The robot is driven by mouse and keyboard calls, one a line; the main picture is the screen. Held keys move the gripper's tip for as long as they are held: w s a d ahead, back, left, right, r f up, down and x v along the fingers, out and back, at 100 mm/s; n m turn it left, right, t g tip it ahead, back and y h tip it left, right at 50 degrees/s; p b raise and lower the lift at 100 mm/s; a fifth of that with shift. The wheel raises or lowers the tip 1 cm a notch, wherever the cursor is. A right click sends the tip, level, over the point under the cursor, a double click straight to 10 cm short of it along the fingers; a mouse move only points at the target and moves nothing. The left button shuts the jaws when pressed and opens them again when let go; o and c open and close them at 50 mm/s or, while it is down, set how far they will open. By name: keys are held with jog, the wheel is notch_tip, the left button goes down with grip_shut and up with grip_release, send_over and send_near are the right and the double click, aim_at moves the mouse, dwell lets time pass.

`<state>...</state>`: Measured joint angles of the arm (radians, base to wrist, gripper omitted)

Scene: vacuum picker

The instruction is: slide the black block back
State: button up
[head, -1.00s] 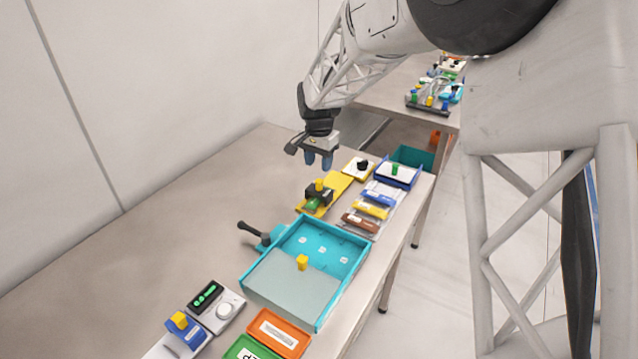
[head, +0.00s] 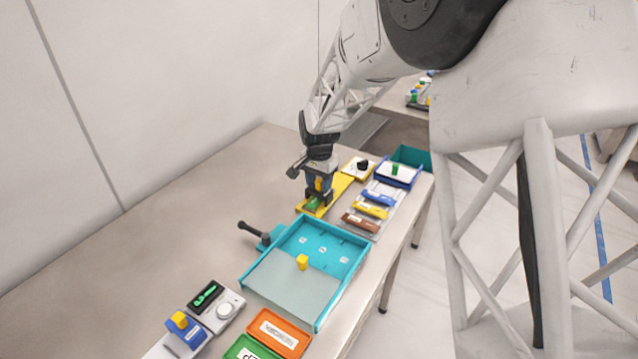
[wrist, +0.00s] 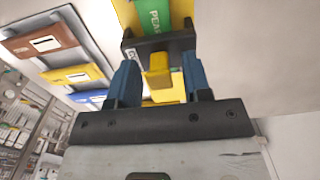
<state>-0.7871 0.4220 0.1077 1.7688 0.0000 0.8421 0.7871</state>
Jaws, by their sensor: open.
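The black block (wrist: 150,50) sits across a yellow rail (head: 341,184) with a green label strip (wrist: 162,12) on it; a yellow knob (wrist: 158,70) sticks out of the block. In the head view my gripper mostly hides the block, and the yellow knob (head: 319,184) shows between the fingers. My gripper (wrist: 160,85) is open, with its two blue fingers on either side of the knob. In the wrist view the fingertips reach close to the block; I cannot tell whether they touch it.
A teal tray (head: 352,247) with a grey lid stands in front. A rack with brown (head: 360,222), yellow (head: 371,210) and blue (head: 380,197) pieces lies to the right. A black-handled clamp (head: 254,233) is left of the tray. The bench's left side is clear.

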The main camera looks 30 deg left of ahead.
jog(key=shift+f, duration=0.3)
jog(key=shift+c, duration=0.2)
grip_shut()
jog(key=w, duration=1.3)
jog(key=shift+o, duration=0.2)
grip_release()
jog(key=shift+r, duration=0.1)
